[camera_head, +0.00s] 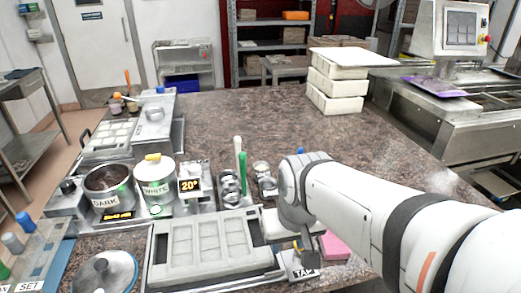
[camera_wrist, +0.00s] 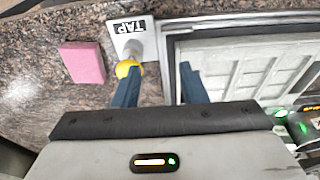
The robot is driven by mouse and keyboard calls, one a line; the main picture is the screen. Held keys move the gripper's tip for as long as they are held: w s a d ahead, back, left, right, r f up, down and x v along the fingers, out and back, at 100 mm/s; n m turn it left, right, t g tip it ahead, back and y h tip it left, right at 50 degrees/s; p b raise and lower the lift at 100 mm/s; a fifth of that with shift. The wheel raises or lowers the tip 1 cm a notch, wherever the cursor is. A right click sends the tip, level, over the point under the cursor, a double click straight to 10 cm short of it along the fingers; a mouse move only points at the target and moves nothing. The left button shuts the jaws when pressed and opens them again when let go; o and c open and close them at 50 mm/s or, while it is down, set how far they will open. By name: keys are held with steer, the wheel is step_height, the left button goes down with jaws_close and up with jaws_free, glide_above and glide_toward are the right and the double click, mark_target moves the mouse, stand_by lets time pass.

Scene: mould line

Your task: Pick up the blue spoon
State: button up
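My gripper (camera_wrist: 158,78) shows in the wrist view as two dark blue fingers set well apart, with nothing between them. It is above the strip between the TAP plate (camera_wrist: 131,38) and the mould tray (camera_wrist: 243,65). A yellow round piece (camera_wrist: 127,69) is by the left fingertip. In the head view my arm hides most of the gripper, near the TAP plate (camera_head: 304,272). I cannot make out a blue spoon for certain. A small blue tip (camera_head: 301,150) shows just behind my wrist in the head view; its shape is too small to tell.
A pink block (camera_wrist: 83,62) lies beside the TAP plate. Glass jars (camera_head: 231,187) with a green and a white handle stand behind the mould tray (camera_head: 160,275). DARK (camera_head: 108,187) and WHITE (camera_head: 154,178) pots stand left. The counter's middle is clear; white blocks (camera_head: 335,88) are stacked behind.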

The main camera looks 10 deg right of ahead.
mark_target(301, 148)
steer(key=w+d+r+m+p, duration=0.2)
steer(key=w+d+m, duration=0.1)
steer(key=w, duration=0.5)
steer(key=w+d+r+m+g+p, duration=0.1)
steer(key=w+d+r+m+p, duration=0.1)
steer(key=w, duration=0.6)
steer(key=w+d+r+m+g+p, duration=0.1)
steer(key=w+d+r+m, duration=0.3)
steer(key=w, duration=0.4)
steer(key=shift+d+r+m+p, duration=0.1)
steer(key=shift+d+m+p, duration=0.45)
steer(key=shift+d, duration=0.6)
steer(key=shift+w+d, duration=0.2)
steer(key=shift+w+f+m, duration=0.1)
steer(key=shift+f+m, duration=0.15)
steer(key=shift+f, duration=0.1)
step_height(301, 148, down, 7)
steer(key=shift+a+f+p, duration=0.1)
steer(key=shift+f+p, duration=0.05)
steer(key=shift+p, duration=0.45)
jaws_close()
